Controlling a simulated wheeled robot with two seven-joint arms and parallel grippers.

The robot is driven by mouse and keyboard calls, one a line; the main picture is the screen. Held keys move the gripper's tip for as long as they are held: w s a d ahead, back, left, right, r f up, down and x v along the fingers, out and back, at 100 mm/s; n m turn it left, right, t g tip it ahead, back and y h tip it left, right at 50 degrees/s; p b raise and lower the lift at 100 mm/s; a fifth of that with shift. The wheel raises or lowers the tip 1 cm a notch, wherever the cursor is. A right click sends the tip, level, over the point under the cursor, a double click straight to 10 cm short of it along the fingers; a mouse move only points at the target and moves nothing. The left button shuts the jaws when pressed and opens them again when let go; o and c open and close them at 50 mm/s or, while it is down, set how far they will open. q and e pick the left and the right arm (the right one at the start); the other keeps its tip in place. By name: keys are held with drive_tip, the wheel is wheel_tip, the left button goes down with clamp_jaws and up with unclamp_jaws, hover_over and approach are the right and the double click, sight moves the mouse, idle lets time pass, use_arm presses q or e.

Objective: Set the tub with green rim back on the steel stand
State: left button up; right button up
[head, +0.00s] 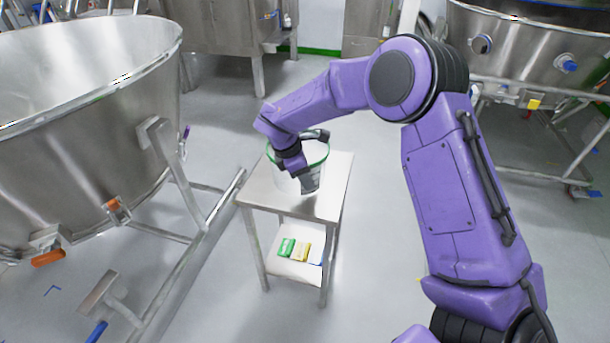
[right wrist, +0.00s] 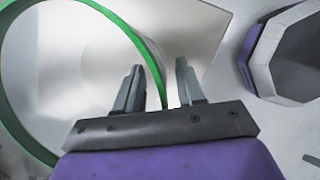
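The white tub (head: 283,182) with a green rim appears to stand upright on the top of the steel stand (head: 328,188). My right arm and gripper partly hide it in the head view. My right gripper (head: 308,186) points down at the tub's near right side. In the right wrist view the two fingers of my right gripper (right wrist: 160,88) are apart, one on each side of the green rim (right wrist: 146,52), with gaps showing beside the rim. My left gripper is in neither view.
Green and yellow packs (head: 287,247) lie on the stand's lower shelf. A large steel vessel (head: 80,150) on a wheeled frame stands close at the left. Another steel vessel (head: 525,45) stands at the back right. The floor behind the stand is clear.

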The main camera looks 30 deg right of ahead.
drive_tip(key=shift+r, duration=0.1)
drive_tip(key=shift+r+p, duration=0.3)
drive_tip(key=v, duration=1.1)
drive_tip(key=shift+a+r, duration=0.2)
drive_tip(key=shift+r, duration=0.05)
